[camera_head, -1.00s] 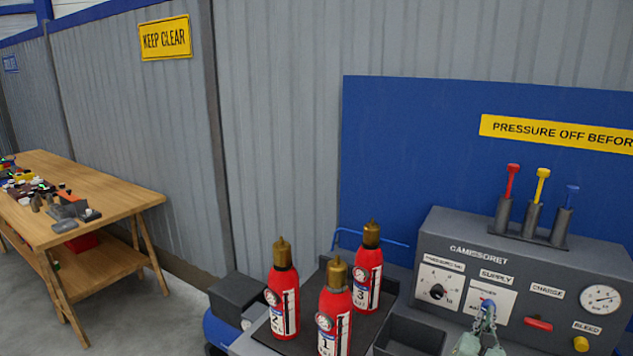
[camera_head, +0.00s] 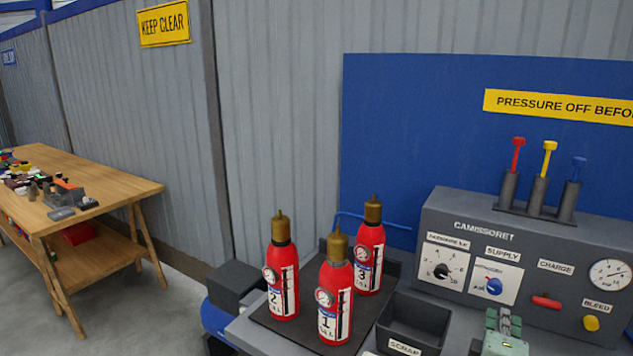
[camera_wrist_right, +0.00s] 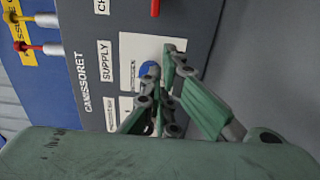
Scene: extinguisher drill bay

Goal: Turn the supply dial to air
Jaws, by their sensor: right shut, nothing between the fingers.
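The supply dial (camera_head: 494,286) is a blue knob on a white plate under the SUPPLY label on the grey panel (camera_head: 450,290). Small lettering that looks like AIR is left of the knob; I cannot clearly tell where its pointer stands. My green right gripper (camera_head: 504,322) is shut and empty, below and in front of the dial, apart from it in the head view. In the right wrist view the blue dial (camera_wrist_right: 149,69) shows just beyond the fingers (camera_wrist_right: 160,78), partly hidden by them. My left gripper is not in view.
Left of the supply plate is a black pressure knob (camera_head: 441,271). To the right are a red charge handle (camera_head: 546,302), a yellow bleed button (camera_head: 591,323) and a gauge (camera_head: 610,274). Several red extinguishers stand left on a dark mat, beside a scrap bin (camera_head: 415,322).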

